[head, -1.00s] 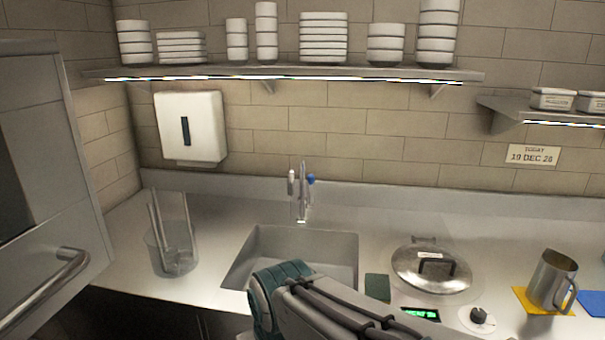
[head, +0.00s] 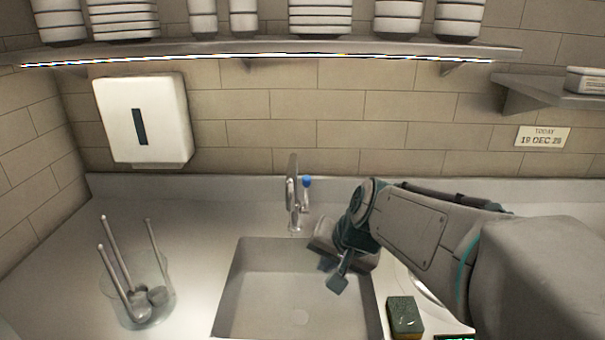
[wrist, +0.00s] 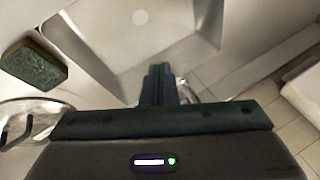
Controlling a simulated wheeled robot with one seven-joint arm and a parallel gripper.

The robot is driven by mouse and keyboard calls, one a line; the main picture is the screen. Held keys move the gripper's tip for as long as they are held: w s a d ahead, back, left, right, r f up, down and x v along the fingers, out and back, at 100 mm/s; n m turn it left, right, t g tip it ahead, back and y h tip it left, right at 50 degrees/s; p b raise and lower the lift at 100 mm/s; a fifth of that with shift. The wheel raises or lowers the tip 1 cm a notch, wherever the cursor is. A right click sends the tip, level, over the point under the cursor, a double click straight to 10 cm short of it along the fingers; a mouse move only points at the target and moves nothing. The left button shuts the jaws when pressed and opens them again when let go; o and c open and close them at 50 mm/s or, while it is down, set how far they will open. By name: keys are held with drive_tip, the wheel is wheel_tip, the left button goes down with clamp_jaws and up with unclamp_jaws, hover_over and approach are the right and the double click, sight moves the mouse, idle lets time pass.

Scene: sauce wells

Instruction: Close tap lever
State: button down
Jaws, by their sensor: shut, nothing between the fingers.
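The tap (head: 294,195) stands upright behind the sink, with a lever tipped by a blue knob (head: 306,182) on its right side. My gripper (head: 337,284) is over the right side of the sink, in front of and to the right of the tap, apart from it. Its fingers point down and are shut with nothing between them. In the wrist view my fingers (wrist: 160,84) are together in front of the sink basin.
The sink basin (head: 262,290) is empty. A sponge (head: 405,317) lies at its right front corner. A clear container with utensils (head: 135,300) stands to the left. A metal lid (head: 425,285) is partly hidden behind my arm. A shelf (head: 260,50) with stacked dishes runs above.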

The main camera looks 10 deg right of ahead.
drive_tip(key=w+d+r+m+t, duration=0.2)
drive_tip(key=w+r+m, duration=0.25)
drive_tip(key=w, duration=0.45)
drive_tip(key=m+t+p, duration=0.2)
drive_tip(key=m+p, duration=0.1)
drive_tip(key=m, duration=0.2)
approach(308, 187)
wheel_tip(308, 187, down, 3)
drive_tip(key=w, duration=0.2)
drive_tip(key=shift+w+a+f, duration=0.25)
drive_tip(key=shift+w+a, duration=0.35)
drive_tip(key=shift+w, duration=0.3)
drive_tip(key=shift+w+d+r+p, duration=0.15)
drive_tip(key=shift+w+r+p, duration=0.2)
drive_tip(key=shift+w, duration=0.35)
drive_tip(key=shift+w+d+r+p, duration=0.15)
drive_tip(key=shift+w+r+p, duration=0.15)
drive_tip(key=shift+w, duration=0.35)
drive_tip(key=shift+s+f, duration=0.15)
